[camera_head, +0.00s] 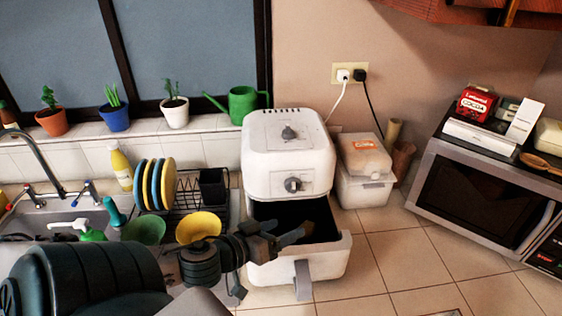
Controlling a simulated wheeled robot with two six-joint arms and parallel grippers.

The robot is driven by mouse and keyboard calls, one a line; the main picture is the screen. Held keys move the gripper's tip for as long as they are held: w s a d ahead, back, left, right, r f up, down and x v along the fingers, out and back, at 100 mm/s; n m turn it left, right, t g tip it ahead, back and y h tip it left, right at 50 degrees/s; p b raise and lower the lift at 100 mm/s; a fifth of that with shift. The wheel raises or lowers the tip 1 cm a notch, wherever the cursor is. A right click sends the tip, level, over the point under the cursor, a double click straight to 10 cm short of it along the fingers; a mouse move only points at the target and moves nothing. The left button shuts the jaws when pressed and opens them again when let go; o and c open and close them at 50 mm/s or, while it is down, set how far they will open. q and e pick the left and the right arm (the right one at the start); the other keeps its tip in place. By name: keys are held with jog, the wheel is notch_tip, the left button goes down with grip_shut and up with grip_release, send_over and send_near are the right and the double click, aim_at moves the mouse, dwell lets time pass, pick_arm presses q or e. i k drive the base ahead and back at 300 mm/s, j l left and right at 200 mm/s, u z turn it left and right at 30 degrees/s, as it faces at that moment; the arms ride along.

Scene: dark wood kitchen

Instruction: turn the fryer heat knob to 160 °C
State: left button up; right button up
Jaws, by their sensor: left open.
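The white air fryer (262,160) stands on the tiled counter in the middle of the head view. It has two dark grey knobs: an upper knob (289,132) on its sloped top and a lower knob (293,184) on its front. Their scale marks are too small to read, so I cannot tell which is the heat knob. The fryer's drawer (325,262) is pulled out, showing a dark inside. My left gripper (300,229) is open, over the drawer's opening and below the lower knob, touching neither knob. My right gripper is not in view.
A dish rack with plates (155,184) and a yellow bowl (198,226) stand left of the fryer. A white container (365,188) stands close on its right. A microwave (480,195) is at the right. Counter tiles (400,258) are clear in front.

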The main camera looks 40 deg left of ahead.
aim_at(287, 132)
jog(key=u, duration=1.3)
